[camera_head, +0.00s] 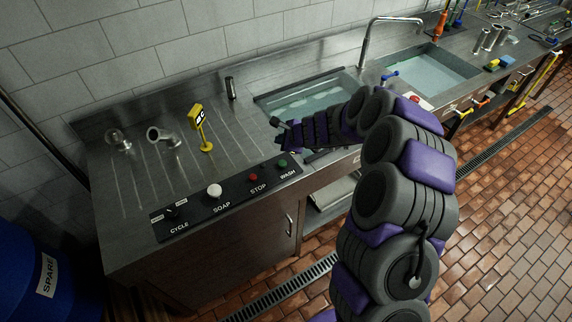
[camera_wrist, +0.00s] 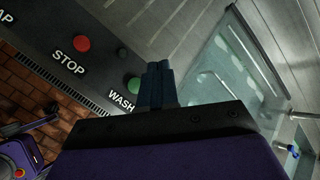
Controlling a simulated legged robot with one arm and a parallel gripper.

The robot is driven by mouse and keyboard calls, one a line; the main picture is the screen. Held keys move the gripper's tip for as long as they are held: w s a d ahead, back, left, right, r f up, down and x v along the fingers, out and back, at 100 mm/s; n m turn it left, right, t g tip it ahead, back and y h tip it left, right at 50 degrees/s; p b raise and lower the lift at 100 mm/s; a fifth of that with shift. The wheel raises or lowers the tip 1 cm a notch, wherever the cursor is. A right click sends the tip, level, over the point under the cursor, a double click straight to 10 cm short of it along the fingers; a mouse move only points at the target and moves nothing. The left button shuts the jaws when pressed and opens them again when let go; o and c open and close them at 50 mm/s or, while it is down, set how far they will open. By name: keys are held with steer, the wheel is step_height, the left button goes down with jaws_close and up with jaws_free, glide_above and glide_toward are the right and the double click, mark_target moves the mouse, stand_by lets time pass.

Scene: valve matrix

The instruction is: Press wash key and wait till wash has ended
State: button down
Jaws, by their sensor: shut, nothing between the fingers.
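The green wash key (camera_head: 283,163) sits at the right end of the black control panel (camera_head: 238,195) on the counter's front edge. It also shows in the wrist view (camera_wrist: 134,84), above the word WASH and just left of my fingertips. My gripper (camera_head: 281,134) is shut and empty, above the counter just behind the green key. In the wrist view its closed dark fingers (camera_wrist: 158,70) lie beside the key; they do not cover it. I cannot tell the exact height gap between them. The red stop key (camera_head: 253,177) is to the left.
A white soap key (camera_head: 214,190) and a black cycle knob (camera_head: 170,212) are farther left on the panel. A water-filled basin (camera_head: 270,101) lies behind my gripper.

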steer(key=a, duration=0.1)
steer(key=b, duration=0.7)
glide_above(284, 164)
steer(key=a, duration=0.1)
steer(key=f, duration=0.7)
steer(key=shift+a+f, duration=0.2)
steer(key=shift+f, duration=0.1)
steer(key=shift+d+f, duration=0.25)
steer(key=shift+f, duration=0.05)
steer(key=shift+d+f+b, duration=0.15)
steer(key=shift+d+b, duration=0.2)
steer(key=shift+d, duration=0.5)
steer(key=shift+a+f, duration=0.1)
steer(key=shift+a, duration=0.8)
steer(key=shift+d, duration=0.75)
steer(key=shift+a, duration=0.6)
steer(key=shift+d, duration=0.45)
steer(key=shift+a, duration=0.1)
